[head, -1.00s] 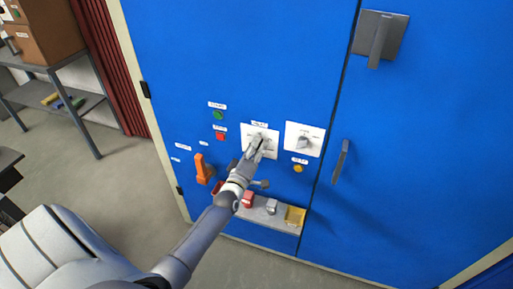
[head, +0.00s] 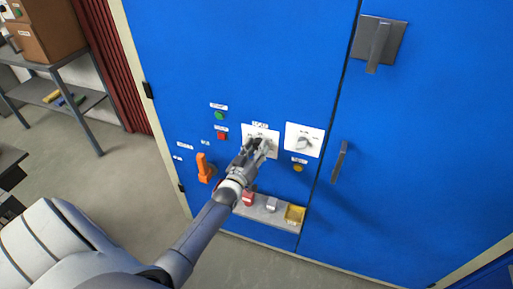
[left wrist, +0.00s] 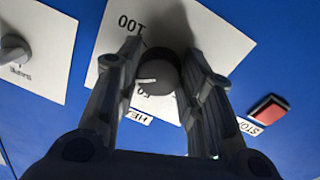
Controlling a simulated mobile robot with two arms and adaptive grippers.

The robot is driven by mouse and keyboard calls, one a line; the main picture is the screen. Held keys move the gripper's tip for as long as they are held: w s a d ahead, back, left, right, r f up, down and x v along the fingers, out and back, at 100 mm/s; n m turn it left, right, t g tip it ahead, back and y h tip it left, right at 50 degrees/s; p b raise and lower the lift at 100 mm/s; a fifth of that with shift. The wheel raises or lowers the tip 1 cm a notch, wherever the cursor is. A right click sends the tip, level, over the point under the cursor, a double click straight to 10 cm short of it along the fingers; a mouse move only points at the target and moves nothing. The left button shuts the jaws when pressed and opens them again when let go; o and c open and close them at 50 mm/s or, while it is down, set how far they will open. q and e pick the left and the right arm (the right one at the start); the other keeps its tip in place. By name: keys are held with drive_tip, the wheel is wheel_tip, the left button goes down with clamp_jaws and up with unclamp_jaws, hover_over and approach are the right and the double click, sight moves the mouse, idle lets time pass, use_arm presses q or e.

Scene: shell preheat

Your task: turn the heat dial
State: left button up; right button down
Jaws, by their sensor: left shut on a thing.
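The heat dial shows in the left wrist view as a round dark knob (left wrist: 158,78) with a white pointer mark. It sits on a white plate (left wrist: 105,65) with a partly hidden "HE…" label (left wrist: 135,113) and a "100" mark. My left gripper (left wrist: 163,60) has one finger on each side of the knob and is shut on it. In the head view my left gripper (head: 258,150) reaches the white plate (head: 262,129) on the blue cabinet and mostly covers the dial. My right gripper is in neither view.
A second dial (head: 304,143) is just right. A green button (head: 219,115), red button (head: 221,136) and orange lever (head: 204,166) are left. A yellow button (head: 298,168) is at lower right. Door handles (head: 339,162) protrude right.

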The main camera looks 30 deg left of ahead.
use_arm(q)
drive_tip(key=shift+f+m, duration=0.1)
drive_tip(key=shift+m, duration=0.4)
drive_tip(key=o, duration=1)
drive_tip(key=shift+o, duration=0.2)
drive_tip(key=shift+s, duration=0.1)
drive_tip(key=s+d, duration=0.2)
drive_tip(key=s, duration=0.9)
drive_tip(key=shift+s, duration=0.35)
